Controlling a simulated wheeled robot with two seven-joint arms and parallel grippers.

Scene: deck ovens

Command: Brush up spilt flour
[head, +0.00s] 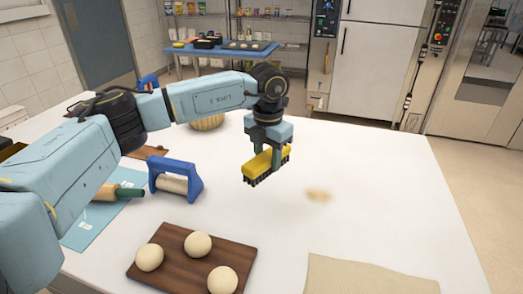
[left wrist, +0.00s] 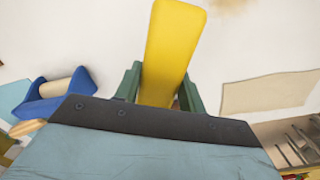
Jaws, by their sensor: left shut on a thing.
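The spilt flour (head: 318,195) is a small tan patch on the white table, right of the brush in the head view. Its edge also shows at the top of the left wrist view (left wrist: 232,4). The brush (head: 262,168) has a yellow back and dark bristles facing down. My left gripper (head: 268,146) is shut on the brush and holds it over the table; I cannot tell whether the bristles touch the surface. In the left wrist view the yellow brush back (left wrist: 172,45) extends out between the green fingers. My right gripper is not in view.
A wooden board (head: 180,277) with three dough balls lies at the front. A blue-framed roller (head: 174,182), a rolling pin (head: 108,192) and a blue mat (head: 88,225) are at the left. A beige cloth (head: 360,277) lies front right. The table's right side is clear.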

